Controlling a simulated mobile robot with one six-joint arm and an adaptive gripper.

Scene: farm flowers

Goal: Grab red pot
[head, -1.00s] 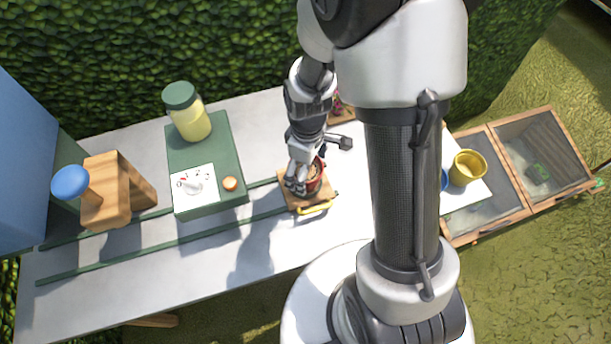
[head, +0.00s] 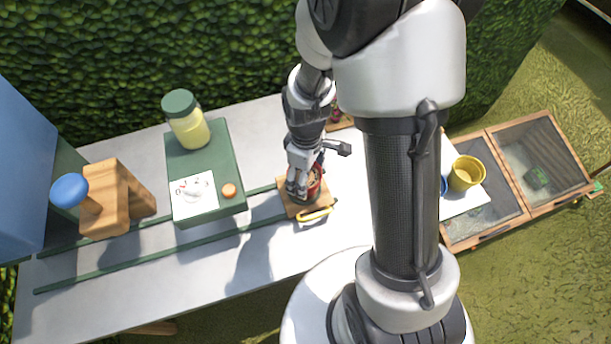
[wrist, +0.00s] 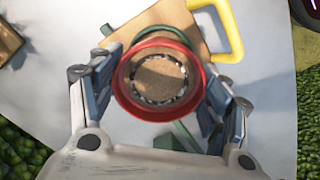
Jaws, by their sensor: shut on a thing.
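The red pot (wrist: 159,58) sits upright between the fingers of my gripper (wrist: 160,95) in the wrist view, which looks down into its brown inside. In the head view the red pot (head: 314,186) stands on a wooden board (head: 296,208) with a yellow handle (head: 316,215). My gripper (head: 300,188) reaches down from above in the head view and is shut on the pot, one finger on each side. My gripper hides much of the pot in the head view. I cannot tell whether the pot is clear of the board.
A green box (head: 217,160) with a yellow jar (head: 188,125) and an orange button (head: 229,190) stands to the left on the white table (head: 240,265). Green rails (head: 150,252) run along the table. Yellow pots (head: 464,176) stand at the right. A hedge rises behind.

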